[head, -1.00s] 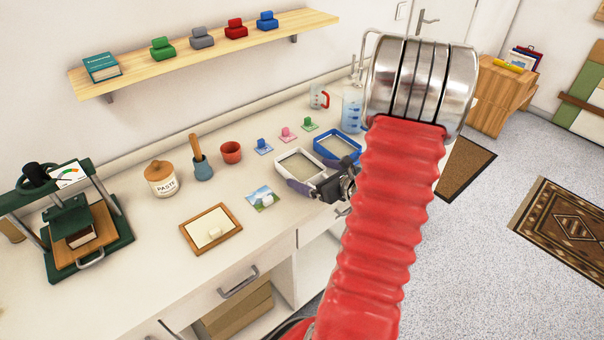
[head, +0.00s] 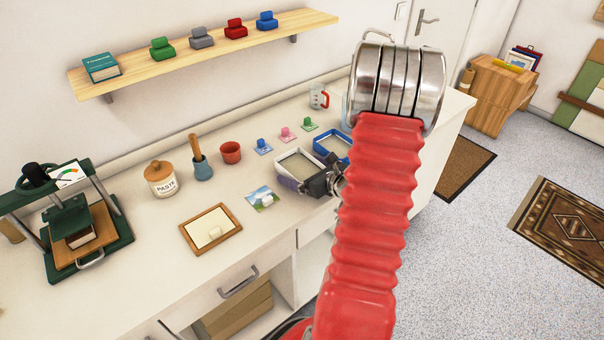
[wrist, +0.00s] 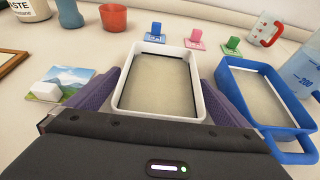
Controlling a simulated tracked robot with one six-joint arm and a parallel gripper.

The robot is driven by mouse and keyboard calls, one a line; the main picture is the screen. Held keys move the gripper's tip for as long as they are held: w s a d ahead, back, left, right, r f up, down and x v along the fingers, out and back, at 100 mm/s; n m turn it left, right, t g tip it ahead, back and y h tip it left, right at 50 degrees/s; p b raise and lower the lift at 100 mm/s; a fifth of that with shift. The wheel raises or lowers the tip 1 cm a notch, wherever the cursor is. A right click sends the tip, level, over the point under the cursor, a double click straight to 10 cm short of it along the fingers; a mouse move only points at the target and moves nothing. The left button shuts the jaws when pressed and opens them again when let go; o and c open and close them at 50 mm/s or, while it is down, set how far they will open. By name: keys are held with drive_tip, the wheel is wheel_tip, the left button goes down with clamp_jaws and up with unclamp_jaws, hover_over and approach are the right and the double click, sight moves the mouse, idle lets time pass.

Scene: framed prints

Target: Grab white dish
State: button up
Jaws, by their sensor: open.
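The white dish (wrist: 122,92) is a shallow rectangular tray with a grey-beige bottom. It stands on the counter in the middle of the wrist view, and its far part shows in the head view (head: 281,160). My gripper (wrist: 157,95) is open, with one purple finger along each side of the dish's near part. I cannot tell whether the fingers touch its walls. In the head view my gripper (head: 296,184) is low over the counter at the near end of the dish, and it hides part of that end.
A blue dish (wrist: 232,92) with a handle stands close to the right of my right finger. A landscape print (wrist: 60,85) with a white block lies to the left. Small blue, pink and green stamps stand behind. A red pot (wrist: 113,18) is at the back left.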

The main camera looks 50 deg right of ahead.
sight(303, 175)
drive_tip(key=shift+c, duration=0.4)
drive_tip(key=c, duration=1.3)
drive_tip(key=shift+r, duration=0.25)
drive_tip(key=shift+r, duration=4.75)
